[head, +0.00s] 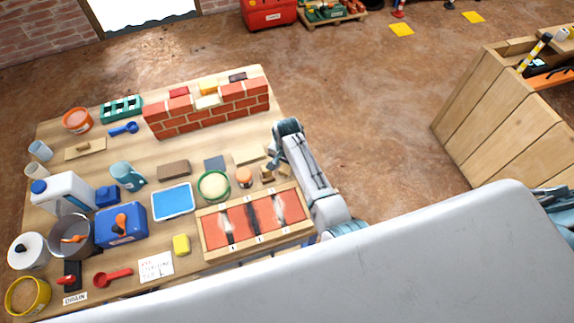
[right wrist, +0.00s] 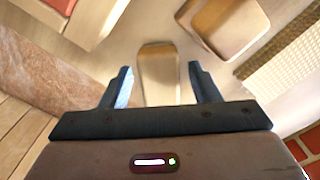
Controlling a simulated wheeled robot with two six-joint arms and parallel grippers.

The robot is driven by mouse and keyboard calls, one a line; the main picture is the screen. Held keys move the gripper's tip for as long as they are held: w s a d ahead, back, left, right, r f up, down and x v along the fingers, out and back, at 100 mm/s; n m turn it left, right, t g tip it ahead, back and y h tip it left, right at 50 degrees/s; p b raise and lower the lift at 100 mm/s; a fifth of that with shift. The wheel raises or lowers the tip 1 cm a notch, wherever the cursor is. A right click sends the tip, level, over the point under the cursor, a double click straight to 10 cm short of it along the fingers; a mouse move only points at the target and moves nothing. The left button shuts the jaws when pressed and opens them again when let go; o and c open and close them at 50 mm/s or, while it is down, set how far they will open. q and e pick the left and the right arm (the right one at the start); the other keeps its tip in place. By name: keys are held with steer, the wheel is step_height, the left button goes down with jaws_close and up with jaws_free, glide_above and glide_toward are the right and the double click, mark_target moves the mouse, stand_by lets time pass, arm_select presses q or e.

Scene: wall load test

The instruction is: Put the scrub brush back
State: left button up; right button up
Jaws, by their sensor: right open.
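My right gripper (head: 273,161) reaches down over the right end of the workbench (head: 215,152). In the right wrist view its two fingers (right wrist: 161,88) are apart. A small tan wooden piece (right wrist: 158,72) lies between and beyond the fingertips, with clear gaps on both sides. It may be the scrub brush's handle, but I see no bristles on it. A second rounded wooden piece (right wrist: 225,27) lies just beyond it to the right. In the head view small wooden pieces (head: 267,174) show just below the gripper. My left gripper is not in view.
A low brick wall (head: 208,110) stands at the back. A framed red panel (head: 255,222) lies at the front right. Buckets and tools crowd the left.

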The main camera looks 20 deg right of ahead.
step_height(320, 180, up, 12)
steer(key=shift+r, duration=0.15)
stand_by(0.3)
